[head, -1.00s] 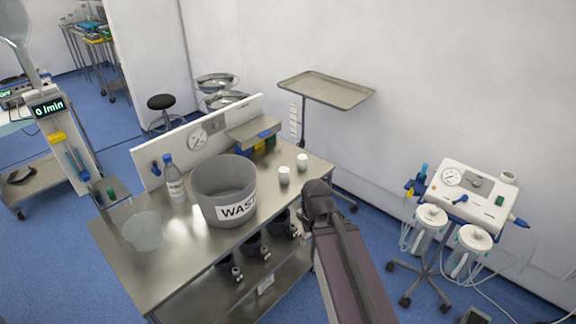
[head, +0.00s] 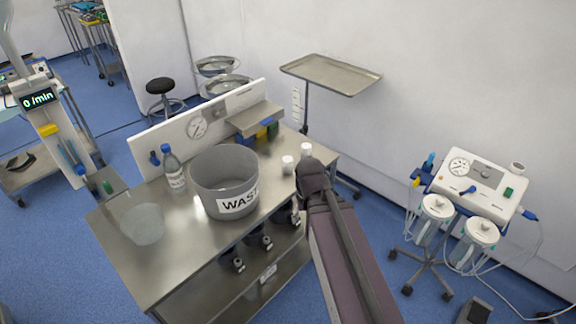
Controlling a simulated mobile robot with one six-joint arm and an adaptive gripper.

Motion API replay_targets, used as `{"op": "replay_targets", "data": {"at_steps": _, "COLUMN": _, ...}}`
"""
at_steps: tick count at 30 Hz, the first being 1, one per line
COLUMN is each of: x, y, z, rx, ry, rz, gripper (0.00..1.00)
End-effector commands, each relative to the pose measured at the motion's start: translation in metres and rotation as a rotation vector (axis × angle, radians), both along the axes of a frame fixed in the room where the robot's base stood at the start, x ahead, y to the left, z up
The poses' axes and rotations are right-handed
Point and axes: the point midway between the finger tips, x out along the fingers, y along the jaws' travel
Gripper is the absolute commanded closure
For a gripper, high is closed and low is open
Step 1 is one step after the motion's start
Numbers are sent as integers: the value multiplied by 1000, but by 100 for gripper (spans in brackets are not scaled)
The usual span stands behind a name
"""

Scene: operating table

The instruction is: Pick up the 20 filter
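Two small white cylinders stand upright on the steel worktable (head: 150,270): the left one (head: 288,165) and the right one (head: 306,150). No number can be read on either, so I cannot tell which thing is the 20 filter. My arm reaches up from the bottom right, and its dark rounded end lies just in front of the two cylinders. It partly covers the lower side of the right one. My gripper itself does not show; it is hidden by the arm or out of frame.
A grey waste bin (head: 225,170), a clear bottle (head: 173,168) and a translucent tub (head: 142,224) stand on the table. A raised shelf (head: 256,117) is behind. A tray stand (head: 331,75) and a wheeled suction unit (head: 481,183) are beyond and to the right.

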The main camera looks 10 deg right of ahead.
Motion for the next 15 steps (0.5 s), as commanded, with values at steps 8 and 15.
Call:
{"op": "replay_targets", "data": {"at_steps": 8, "x": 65, "y": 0, "z": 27, "rx": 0, "ry": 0, "rz": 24, "gripper": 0}}
{"op": "replay_targets", "data": {"at_steps": 15, "x": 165, "y": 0, "z": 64, "rx": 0, "ry": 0, "rz": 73, "gripper": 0}}
